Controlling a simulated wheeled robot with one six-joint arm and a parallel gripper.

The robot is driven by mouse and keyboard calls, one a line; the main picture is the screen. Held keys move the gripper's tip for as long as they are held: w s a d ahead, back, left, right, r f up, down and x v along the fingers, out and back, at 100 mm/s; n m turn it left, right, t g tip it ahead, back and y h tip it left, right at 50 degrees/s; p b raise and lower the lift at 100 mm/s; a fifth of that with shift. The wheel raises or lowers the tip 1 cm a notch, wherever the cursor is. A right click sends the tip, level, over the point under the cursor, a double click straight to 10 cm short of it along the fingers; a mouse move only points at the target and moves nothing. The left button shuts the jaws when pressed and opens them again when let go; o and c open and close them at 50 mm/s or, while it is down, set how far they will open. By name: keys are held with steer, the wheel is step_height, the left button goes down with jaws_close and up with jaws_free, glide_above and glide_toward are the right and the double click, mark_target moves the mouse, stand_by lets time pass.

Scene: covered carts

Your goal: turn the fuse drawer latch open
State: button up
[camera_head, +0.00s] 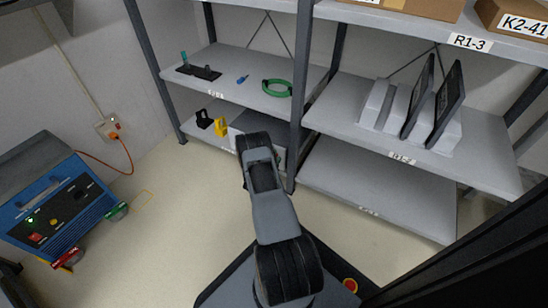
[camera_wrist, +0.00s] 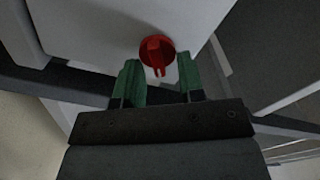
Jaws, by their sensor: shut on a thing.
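The red round latch (camera_wrist: 157,45) shows in the wrist view on a pale grey panel (camera_wrist: 90,28). Its raised grip bar points down in the picture, toward my gripper. My gripper (camera_wrist: 159,68) has green fingers, one on each side of the grip bar, and it is shut on the latch. The exact contact at the fingertips is hard to see. In the head view my arm reaches to a pale box (camera_head: 237,131) on the lower left shelf and hides the latch, the fingers and most of the box.
Black and yellow items (camera_head: 221,126) stand left of the box. A green cable coil (camera_head: 277,88) lies on the shelf above. A shelf post (camera_head: 298,100) rises close right of my arm. A blue machine (camera_head: 62,208) stands at left, with free floor between.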

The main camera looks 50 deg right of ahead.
steer(key=m, duration=0.4)
steer(key=shift+s+f+m, duration=0.1)
steer(key=shift+f+m, duration=0.2)
steer(key=shift+m, duration=0.4)
steer(key=o, duration=0.9)
steer(key=shift+p+v, duration=2.45)
steer(key=shift+v, duration=4.45)
